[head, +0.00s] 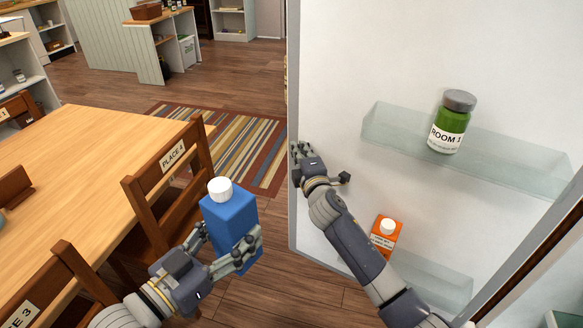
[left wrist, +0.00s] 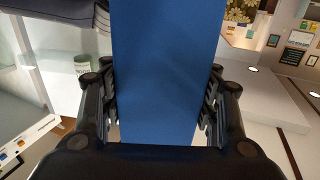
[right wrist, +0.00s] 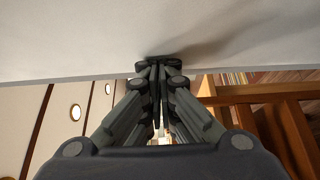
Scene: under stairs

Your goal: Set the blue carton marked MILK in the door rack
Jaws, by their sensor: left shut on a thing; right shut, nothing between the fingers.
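A blue carton (head: 232,226) with a white cap is upright in the head view, with no marking legible on the side I see. My left gripper (head: 228,248) is shut on it, one finger group on each side, and the blue carton (left wrist: 165,70) fills the middle of the left wrist view. The door rack (head: 500,160) is a clear shelf on the white door, right of the carton and apart from it. A lower clear rack (head: 440,285) is partly hidden by my right arm. My right gripper (head: 300,152) is shut and empty at the door's left edge; its closed fingers (right wrist: 158,66) touch or nearly touch the white panel.
A green jar (head: 452,125) stands in the upper rack. An orange carton (head: 386,234) is at the lower rack. A wooden table (head: 70,160) and chairs, one labelled PLACE 4 (head: 172,153), stand at the left. The upper rack has free room beside the jar.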

